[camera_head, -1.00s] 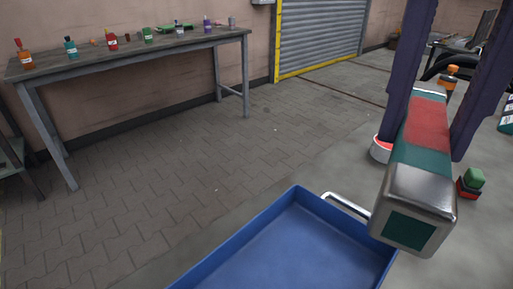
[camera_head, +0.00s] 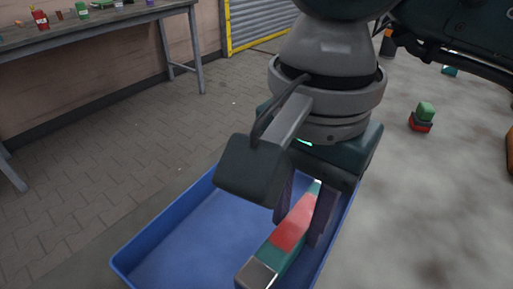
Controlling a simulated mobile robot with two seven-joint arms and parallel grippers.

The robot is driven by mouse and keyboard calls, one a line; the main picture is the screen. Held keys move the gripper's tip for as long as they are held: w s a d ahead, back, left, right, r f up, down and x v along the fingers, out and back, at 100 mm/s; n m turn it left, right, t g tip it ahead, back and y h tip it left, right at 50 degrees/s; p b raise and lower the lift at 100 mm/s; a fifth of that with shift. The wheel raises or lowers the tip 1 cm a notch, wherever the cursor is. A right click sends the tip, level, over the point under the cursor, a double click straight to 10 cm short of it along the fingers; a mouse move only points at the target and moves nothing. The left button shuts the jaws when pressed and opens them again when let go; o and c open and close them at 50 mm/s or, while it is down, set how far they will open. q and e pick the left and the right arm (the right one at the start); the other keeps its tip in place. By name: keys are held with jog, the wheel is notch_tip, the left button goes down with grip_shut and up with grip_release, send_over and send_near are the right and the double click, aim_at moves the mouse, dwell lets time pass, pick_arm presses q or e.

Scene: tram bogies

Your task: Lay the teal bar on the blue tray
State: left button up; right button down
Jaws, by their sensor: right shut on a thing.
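The teal bar (camera_head: 290,236) has a red band around its middle and a metal end cap facing me. My right gripper (camera_head: 302,224) is shut on the bar at the red band, with one dark finger on each side. The blue tray (camera_head: 180,250) lies at the bottom of the head view. The bar is over the right part of the tray, inside its outline in the picture. I cannot tell whether the bar touches the tray floor. My left gripper is not in view.
A grey workbench (camera_head: 110,16) with several small bottles and blocks stands at the back left. A small green block (camera_head: 425,109) sits on a red and dark piece at the right. A shutter door (camera_head: 262,20) is behind. The left part of the tray is empty.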

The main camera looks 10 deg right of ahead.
aim_at(294, 239)
jog(key=shift+f, duration=2.25)
jog(key=shift+f+b, duration=0.1)
jog(key=shift+b, duration=0.25)
jog(key=c, duration=0.8)
grip_release()
notch_tip(294, 239, up, 12)
jog(key=shift+r+p, duration=0.15)
jog(key=shift+p, duration=0.15)
